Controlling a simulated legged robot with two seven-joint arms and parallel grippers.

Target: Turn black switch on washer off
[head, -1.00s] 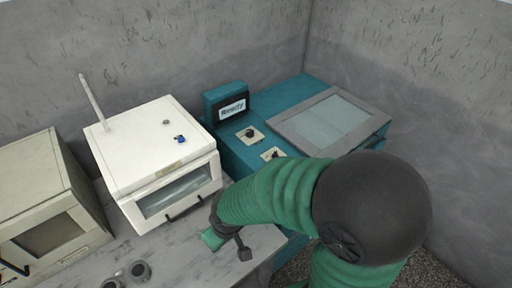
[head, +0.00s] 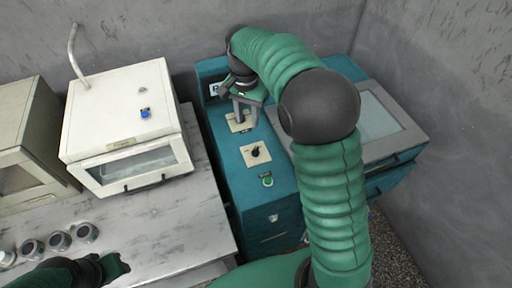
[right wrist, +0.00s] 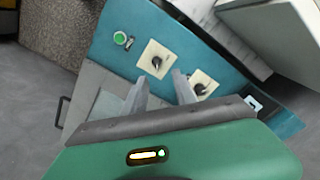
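The washer is a teal machine (head: 262,200) with two black rotary switches on cream plates. The front switch (head: 256,153) is clear in the head view and also shows in the right wrist view (right wrist: 156,63). The rear switch's plate (head: 236,126) is partly covered by my right gripper (head: 244,116), which points down over it. In the right wrist view the rear switch (right wrist: 200,88) lies just right of the right finger. My right gripper (right wrist: 159,78) is open, with nothing between its fingers. My left gripper (head: 116,267) is at the lower left; its finger gap is unclear.
A green button (head: 267,181) sits in front of the switches. A lidded panel (head: 380,118) is on the machine's right. A beige box (head: 30,140) stands at left.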

